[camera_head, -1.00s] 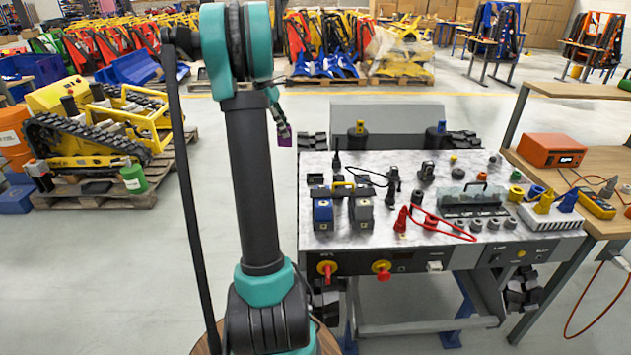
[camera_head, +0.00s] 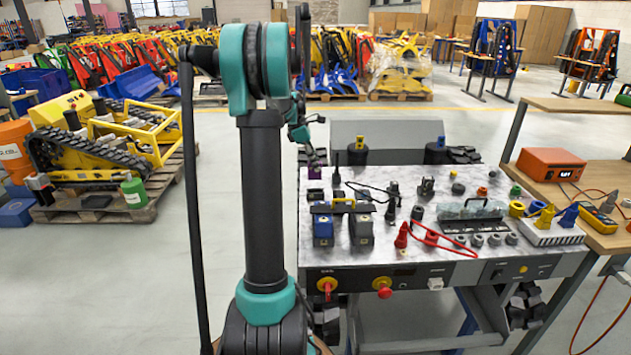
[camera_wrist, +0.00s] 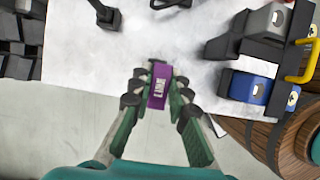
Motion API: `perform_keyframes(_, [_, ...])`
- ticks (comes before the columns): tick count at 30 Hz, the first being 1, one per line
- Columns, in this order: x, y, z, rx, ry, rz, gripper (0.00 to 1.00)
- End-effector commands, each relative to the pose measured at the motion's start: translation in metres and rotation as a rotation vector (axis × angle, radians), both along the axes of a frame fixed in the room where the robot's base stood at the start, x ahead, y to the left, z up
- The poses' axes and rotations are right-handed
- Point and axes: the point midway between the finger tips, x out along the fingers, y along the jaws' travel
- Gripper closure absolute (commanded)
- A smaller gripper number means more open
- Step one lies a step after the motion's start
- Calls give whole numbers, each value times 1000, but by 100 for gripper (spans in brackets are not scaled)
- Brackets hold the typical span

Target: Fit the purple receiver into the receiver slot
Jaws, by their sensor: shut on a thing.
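In the head view the purple receiver (camera_head: 314,172) shows small below my gripper (camera_head: 310,158), at the back left corner of the carrier's marbled top (camera_head: 385,235). The wrist view shows the receiver over or near the edge of that top; its height above it is unclear. I cannot make out for certain which fitting is the receiver slot.
A blue module (camera_head: 323,230) and a grey module (camera_head: 359,230) stand near the top's left edge, with a yellow handle (camera_head: 343,201) behind. A black upright part (camera_head: 336,168) stands close to my gripper. Red cable (camera_head: 440,240) and several small parts lie further right.

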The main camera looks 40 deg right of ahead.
Motion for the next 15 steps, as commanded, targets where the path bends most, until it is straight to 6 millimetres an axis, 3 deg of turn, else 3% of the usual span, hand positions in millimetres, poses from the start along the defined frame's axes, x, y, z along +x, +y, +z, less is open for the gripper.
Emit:
perform_keyframes(3, [0,0,-20,0,0,0,100])
perform_keyframes(11, [0,0,-38,0,0,0,100])
perform_keyframes(15, [0,0,-56,0,0,0,100])
